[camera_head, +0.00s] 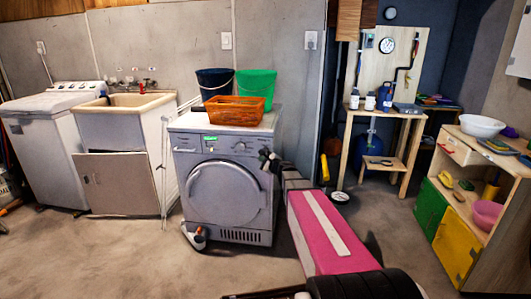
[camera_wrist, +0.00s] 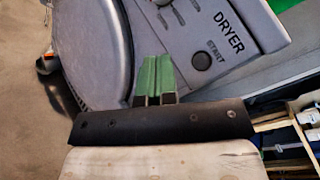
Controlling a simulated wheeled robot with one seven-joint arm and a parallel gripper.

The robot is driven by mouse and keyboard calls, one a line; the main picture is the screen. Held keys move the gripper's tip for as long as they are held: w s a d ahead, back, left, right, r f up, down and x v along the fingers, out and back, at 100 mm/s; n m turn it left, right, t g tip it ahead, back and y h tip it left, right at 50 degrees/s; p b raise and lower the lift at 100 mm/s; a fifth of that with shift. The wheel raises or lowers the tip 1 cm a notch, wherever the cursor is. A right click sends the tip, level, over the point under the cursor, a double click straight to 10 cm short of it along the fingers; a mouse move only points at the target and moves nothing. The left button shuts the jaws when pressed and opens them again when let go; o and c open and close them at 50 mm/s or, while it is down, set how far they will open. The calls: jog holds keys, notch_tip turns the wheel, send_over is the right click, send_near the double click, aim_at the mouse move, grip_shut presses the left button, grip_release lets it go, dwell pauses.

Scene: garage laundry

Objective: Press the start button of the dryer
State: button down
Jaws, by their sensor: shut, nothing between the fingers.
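The dryer (camera_head: 226,190) is a light grey front-loading machine with a round door, in the middle of the head view. In the wrist view its panel (camera_wrist: 235,30) carries the word DRYER. The start button (camera_wrist: 199,59) is a small dark round button beside the word START, right of my fingertips. My gripper (camera_wrist: 157,62) is shut and empty, its green finger pads together in front of the panel, between the door rim and the button. In the head view my gripper (camera_head: 267,158) is at the dryer's upper right front; the button cannot be made out there.
An orange basket (camera_head: 235,111), a dark bucket (camera_head: 214,83) and a green bucket (camera_head: 256,86) stand on the dryer. A sink cabinet (camera_head: 118,185) and a white washer (camera_head: 50,150) are at left. A wooden shelf (camera_head: 462,240) is at right. Floor in front is mostly clear.

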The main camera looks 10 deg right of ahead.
jog(key=w+d, duration=0.2)
jog(key=w, duration=0.4)
jog(key=shift+w, duration=0.4)
jog(key=shift+d, duration=0.1)
dwell(1.6)
jog(key=shift+w+d, duration=0.1)
jog(key=shift+w, duration=0.3)
jog(key=shift+w+d, duration=0.15)
jog(key=shift+w, duration=0.2)
dwell(0.7)
jog(key=shift+s, duration=0.1)
jog(key=shift+s+a, duration=0.3)
jog(key=shift+s, duration=0.4)
jog(key=shift+s+a, duration=0.25)
jog(key=shift+s, duration=0.55)
jog(key=shift+s+a, duration=0.25)
jog(key=shift+s, duration=0.55)
jog(key=shift+s+a, duration=0.25)
jog(key=shift+s, duration=0.55)
